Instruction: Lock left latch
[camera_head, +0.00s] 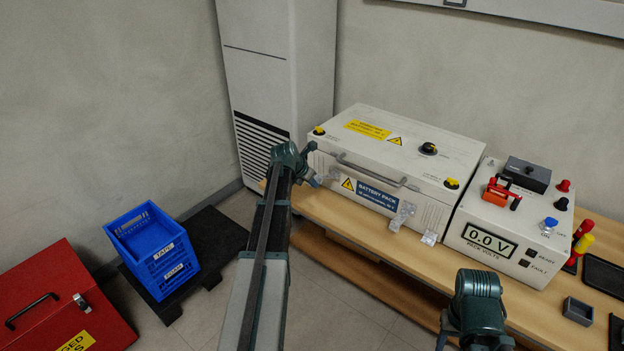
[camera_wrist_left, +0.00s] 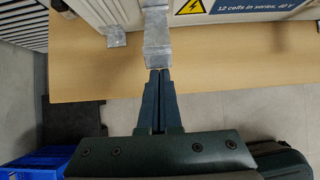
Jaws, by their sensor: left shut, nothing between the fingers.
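The battery pack (camera_head: 395,160) is a white case with a closed lid, a front handle and a blue label. Its left latch is a grey metal piece (camera_wrist_left: 157,38) hanging down the front face in the left wrist view. My left gripper (camera_head: 314,180) is at the left part of the case's front. In the left wrist view its fingers (camera_wrist_left: 160,73) are together and empty, with the tips at the latch's lower end; I cannot tell whether they touch. Another metal latch (camera_head: 402,215) shows at the right of the front.
The case stands on a wooden bench (camera_head: 375,245). A meter box (camera_head: 515,220) reading 0.0 V stands right of it. A blue crate (camera_head: 150,245) and a red box (camera_head: 60,300) are on the left. Floor in front of the bench is clear.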

